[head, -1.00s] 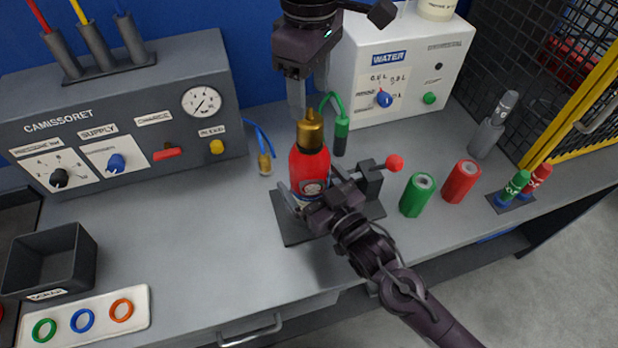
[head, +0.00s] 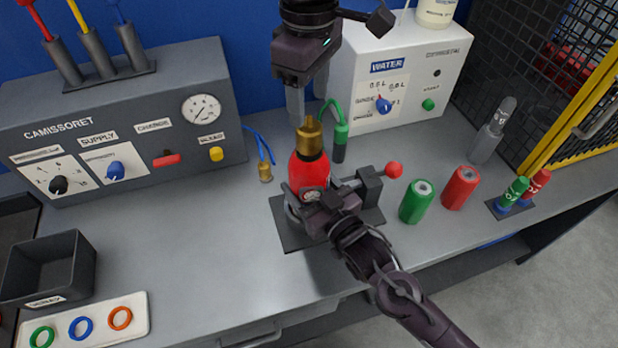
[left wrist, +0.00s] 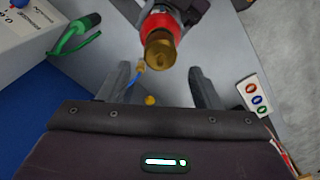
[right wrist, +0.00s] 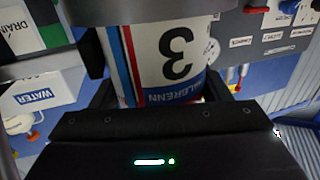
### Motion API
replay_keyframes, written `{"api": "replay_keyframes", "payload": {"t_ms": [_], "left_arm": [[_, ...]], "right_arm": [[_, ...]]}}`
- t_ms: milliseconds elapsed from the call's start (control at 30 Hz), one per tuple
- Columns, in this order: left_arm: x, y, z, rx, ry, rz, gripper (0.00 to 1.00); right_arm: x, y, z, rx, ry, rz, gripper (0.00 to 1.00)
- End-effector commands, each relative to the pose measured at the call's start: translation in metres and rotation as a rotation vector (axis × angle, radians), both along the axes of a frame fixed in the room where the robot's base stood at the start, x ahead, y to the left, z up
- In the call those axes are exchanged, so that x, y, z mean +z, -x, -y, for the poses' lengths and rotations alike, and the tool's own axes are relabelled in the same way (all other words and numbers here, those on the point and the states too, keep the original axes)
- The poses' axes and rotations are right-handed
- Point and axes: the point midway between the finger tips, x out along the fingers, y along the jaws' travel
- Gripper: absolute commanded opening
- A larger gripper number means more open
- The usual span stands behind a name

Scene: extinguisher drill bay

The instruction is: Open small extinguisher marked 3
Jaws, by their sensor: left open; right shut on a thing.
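The small red extinguisher (head: 309,172) stands upright in the clamp on a dark base plate (head: 296,235), with a brass cap (head: 309,133) on top. The right wrist view shows its white label with a large 3 (right wrist: 178,50), upside down there. My right gripper (head: 318,205) is shut around its lower body. My left gripper (head: 308,100) points down above the brass cap, open and empty. In the left wrist view the cap (left wrist: 158,50) lies beyond and between the open fingers (left wrist: 162,85), apart from them.
The clamp's red knob (head: 393,170) sticks out to the right. Green (head: 416,202) and red (head: 461,188) cylinders stand beyond it. A blue hose fitting (head: 264,170) and green hose nozzle (head: 340,140) stand behind.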

Motion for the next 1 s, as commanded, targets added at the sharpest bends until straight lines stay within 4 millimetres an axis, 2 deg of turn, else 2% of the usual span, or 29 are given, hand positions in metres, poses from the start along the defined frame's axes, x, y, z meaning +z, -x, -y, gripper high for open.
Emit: {"api": "replay_keyframes", "payload": {"t_ms": [100, 233, 367, 800, 1000], "left_arm": [[0.001, 0.0, 0.0, -0.11, -0.002, 0.003, 0.58], [0.0, 0.0, 0.0, -0.277, -0.003, 0.003, 0.58], [-0.005, 0.0, 0.0, -0.371, -0.002, -0.001, 0.58], [-0.066, 0.001, -0.001, -0.38, -0.002, -0.003, 0.58], [-0.079, 0.0, 0.0, -0.38, 0.0, -0.001, 0.58]], "right_arm": [[0.0, 0.0, 0.0, 0.0, 0.0, 0.0, 0.06], [0.0, 0.0, 0.0, 0.0, 0.0, 0.0, 0.06], [0.0, 0.0, 0.0, 0.0, 0.001, -0.001, 0.06], [0.0, 0.0, 0.0, 0.0, 0.001, -0.001, 0.06], [0.0, 0.0, 0.0, 0.0, 0.001, -0.001, 0.06]]}}
